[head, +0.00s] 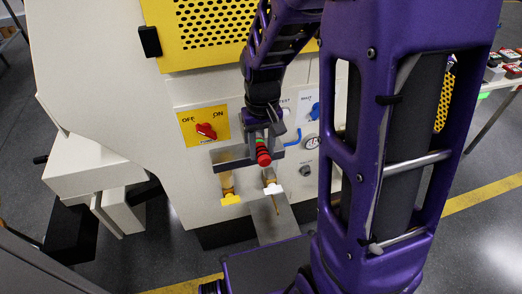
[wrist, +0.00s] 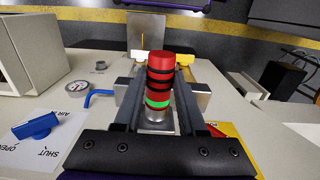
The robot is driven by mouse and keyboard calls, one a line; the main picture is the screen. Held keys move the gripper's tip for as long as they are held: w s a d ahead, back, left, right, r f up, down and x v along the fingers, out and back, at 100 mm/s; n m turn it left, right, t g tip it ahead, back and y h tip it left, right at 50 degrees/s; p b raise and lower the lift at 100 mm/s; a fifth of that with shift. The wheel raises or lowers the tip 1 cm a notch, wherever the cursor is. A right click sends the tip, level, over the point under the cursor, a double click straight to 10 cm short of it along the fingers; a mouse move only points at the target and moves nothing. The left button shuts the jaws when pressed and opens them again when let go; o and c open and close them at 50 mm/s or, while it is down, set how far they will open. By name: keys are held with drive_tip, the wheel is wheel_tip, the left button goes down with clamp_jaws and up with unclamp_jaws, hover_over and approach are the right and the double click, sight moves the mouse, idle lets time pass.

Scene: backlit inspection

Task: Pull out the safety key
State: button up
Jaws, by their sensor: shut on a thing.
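A banded cylinder, red with black rings and a green band, appears to be the safety key (head: 263,157). It sits in front of the machine's lower cream panel.
A red OFF/ON switch (head: 206,131) on a yellow plate is left of my gripper. A blue lever (head: 293,138), a gauge (head: 312,142) and a grey knob (head: 305,171) are to the right. Yellow (head: 230,199) and white (head: 273,189) pieces sit below, above a grey plate (head: 268,224).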

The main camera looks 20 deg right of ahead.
sight(267, 161)
clamp_jaws()
drive_tip(key=shift+s, duration=0.1)
drive_tip(key=shift+s, duration=1.8)
drive_tip(key=shift+s, duration=0.1)
drive_tip(key=shift+s, duration=0.45)
